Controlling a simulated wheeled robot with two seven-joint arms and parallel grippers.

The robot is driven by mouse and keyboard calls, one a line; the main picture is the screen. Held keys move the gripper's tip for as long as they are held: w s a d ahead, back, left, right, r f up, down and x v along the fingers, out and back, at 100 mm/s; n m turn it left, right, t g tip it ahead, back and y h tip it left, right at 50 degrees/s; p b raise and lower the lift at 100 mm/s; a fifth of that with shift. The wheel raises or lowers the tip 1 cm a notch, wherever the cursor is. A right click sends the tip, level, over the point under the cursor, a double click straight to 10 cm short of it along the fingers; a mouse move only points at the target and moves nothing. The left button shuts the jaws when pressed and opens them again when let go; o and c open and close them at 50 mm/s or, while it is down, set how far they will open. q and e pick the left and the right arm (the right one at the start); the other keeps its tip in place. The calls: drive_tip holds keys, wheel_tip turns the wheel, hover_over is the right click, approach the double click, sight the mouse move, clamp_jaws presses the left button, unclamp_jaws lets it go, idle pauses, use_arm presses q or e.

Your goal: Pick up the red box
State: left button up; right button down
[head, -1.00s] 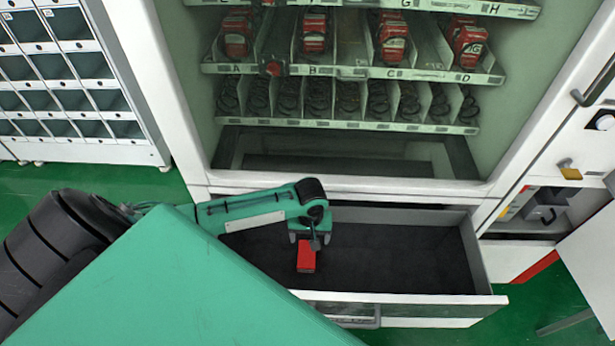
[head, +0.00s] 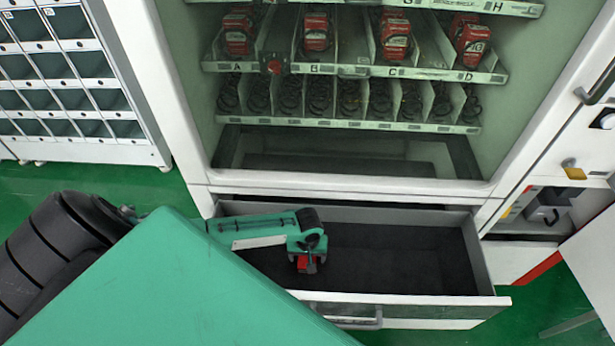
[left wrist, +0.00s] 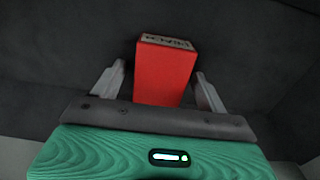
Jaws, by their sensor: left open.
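The red box (left wrist: 162,78) lies in the open dark-lined drawer (head: 400,260) at the bottom of the vending machine. In the head view only parts of the red box (head: 308,266) show under my left gripper (head: 307,268). In the left wrist view my left gripper (left wrist: 160,88) is open, with one finger on each side of the box and a gap at each side. The box's end face with dark lettering shows at the top. My right gripper is in neither view.
The drawer's white front edge (head: 420,308) with its handle (head: 350,323) is close to my gripper. The drawer's right part is empty. Shelves (head: 350,70) above hold several red items. A white cabinet (head: 75,90) stands at the left.

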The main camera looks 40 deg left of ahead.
use_arm(q)
drive_tip(key=c, duration=1.1)
drive_tip(key=shift+r, duration=0.1)
